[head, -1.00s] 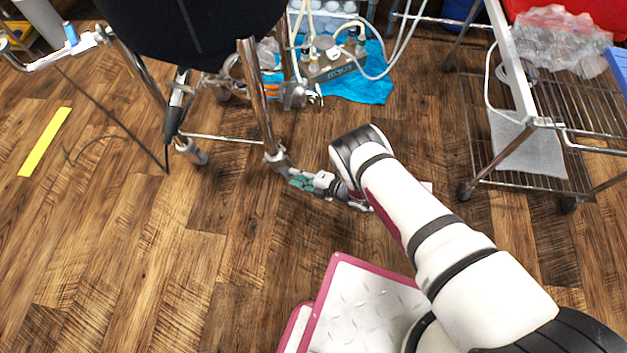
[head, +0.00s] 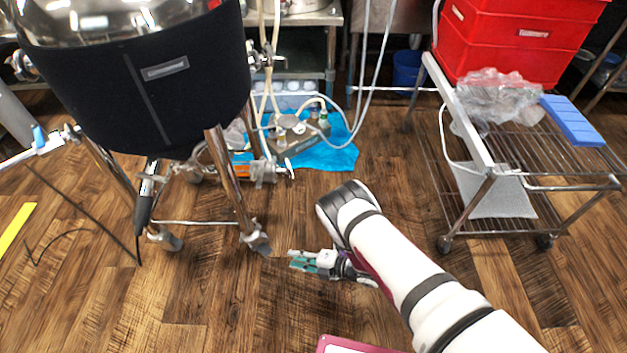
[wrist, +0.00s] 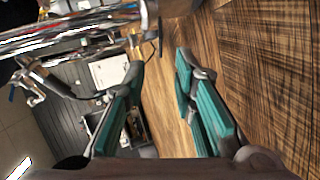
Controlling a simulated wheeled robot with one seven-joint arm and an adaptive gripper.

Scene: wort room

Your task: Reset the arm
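My white arm reaches forward from the lower right in the head view. My gripper (head: 300,262) is at its end, low over the wood floor and just right of a caster of the kettle stand. In the wrist view my gripper (wrist: 160,95) shows two teal-padded fingers set well apart. Only floor shows between them, and nothing is held. Part of the wrist and gripper is hidden behind my forearm in the head view.
A black-jacketed kettle (head: 160,85) on metal legs stands at left. A pump (head: 295,138) with hoses sits on a blue sheet (head: 335,155) behind. A wire cart (head: 520,150) stands at right, with red crates (head: 515,40) beyond. The middle floor is clear.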

